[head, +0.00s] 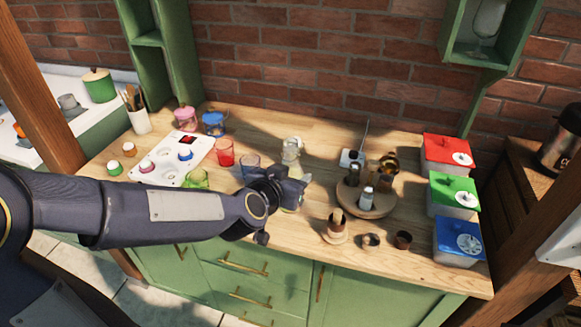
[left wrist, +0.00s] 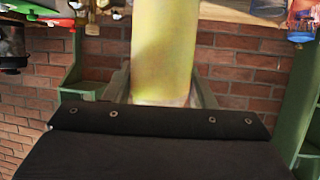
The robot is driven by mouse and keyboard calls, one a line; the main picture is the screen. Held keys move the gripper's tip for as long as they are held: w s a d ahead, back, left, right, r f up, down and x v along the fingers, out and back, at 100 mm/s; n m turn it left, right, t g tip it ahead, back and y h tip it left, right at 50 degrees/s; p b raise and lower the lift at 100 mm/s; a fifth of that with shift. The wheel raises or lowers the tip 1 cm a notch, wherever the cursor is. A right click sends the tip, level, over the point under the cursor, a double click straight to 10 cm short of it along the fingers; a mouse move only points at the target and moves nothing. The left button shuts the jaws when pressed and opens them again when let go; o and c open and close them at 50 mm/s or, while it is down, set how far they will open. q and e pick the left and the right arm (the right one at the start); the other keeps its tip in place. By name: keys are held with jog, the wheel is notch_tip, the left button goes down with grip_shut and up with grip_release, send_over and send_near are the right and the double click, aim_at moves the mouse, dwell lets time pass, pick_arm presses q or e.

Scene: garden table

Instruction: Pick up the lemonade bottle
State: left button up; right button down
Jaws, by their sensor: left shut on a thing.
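My left gripper (head: 290,188) reaches in from the left over the middle of the wooden counter. It is shut on the lemonade bottle, which fills the middle of the left wrist view as a pale yellow body (left wrist: 163,55) between the two fingers. In the head view a pale, clear bottle top (head: 291,149) shows just beyond the gripper and appears to be the same bottle; its lower part is hidden behind the gripper. I cannot tell whether its base touches the counter. My right gripper is not in view.
A red glass (head: 224,153), a blue glass (head: 250,165) and a green glass (head: 196,179) stand left of the gripper. A round wooden stand (head: 365,199) with containers is to the right. Red (head: 446,153), green (head: 453,194) and blue (head: 459,241) boxes line the right edge.

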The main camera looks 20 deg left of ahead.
pick_arm(q)
jog(key=shift+s+d+r+p, duration=0.2)
jog(key=shift+s+r+p, duration=0.15)
jog(key=shift+s, duration=0.3)
jog(key=shift+s+d+r+p, duration=0.25)
jog(key=shift+s+r, duration=0.1)
jog(key=shift+s, duration=0.35)
jog(key=shift+s+d+r+p, duration=0.25)
jog(key=shift+s+r, duration=0.1)
jog(key=shift+s, duration=0.3)
